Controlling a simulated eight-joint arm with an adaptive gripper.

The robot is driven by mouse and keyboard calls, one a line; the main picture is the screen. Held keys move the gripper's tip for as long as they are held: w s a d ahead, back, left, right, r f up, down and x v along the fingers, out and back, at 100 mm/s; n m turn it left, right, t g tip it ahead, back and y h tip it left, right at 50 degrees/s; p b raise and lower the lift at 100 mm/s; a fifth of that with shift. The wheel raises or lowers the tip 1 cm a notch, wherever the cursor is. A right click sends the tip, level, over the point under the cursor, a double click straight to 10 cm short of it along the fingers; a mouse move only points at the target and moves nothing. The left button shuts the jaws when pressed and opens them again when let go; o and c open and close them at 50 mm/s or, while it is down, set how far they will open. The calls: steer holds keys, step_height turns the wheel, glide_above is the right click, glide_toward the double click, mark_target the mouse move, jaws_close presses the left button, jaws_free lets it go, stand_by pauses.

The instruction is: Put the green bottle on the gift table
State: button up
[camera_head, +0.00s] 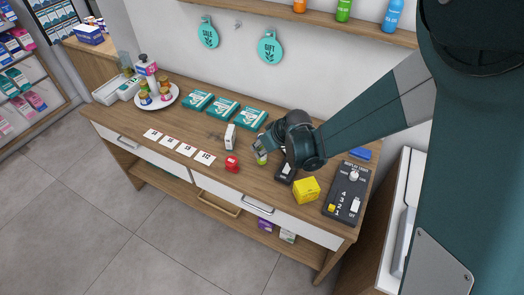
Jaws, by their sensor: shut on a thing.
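My gripper (260,151) is over the right half of a wooden table (212,148). It is shut on a small green bottle (262,160), mostly hidden by the fingers. The bottle is at or just above the table top; I cannot tell if it touches. A round teal sign reading GIFT (270,48) hangs on the wall behind this table. Another green bottle (343,10) stands on the wall shelf at the top.
A red item (232,164) and a white box (230,136) stand left of my gripper. A yellow box (306,190) and a dark control panel (347,192) are to the right. Teal boxes (222,110) lie behind; white cards (186,149) lie at front left.

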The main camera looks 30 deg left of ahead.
steer(key=shift+f, duration=0.8)
steer(key=shift+f, duration=0.15)
steer(key=o, duration=0.9)
steer(key=shift+r, duration=0.25)
steer(key=v, duration=1.2)
steer(key=shift+f, duration=0.1)
steer(key=shift+d, duration=0.1)
stand_by(0.3)
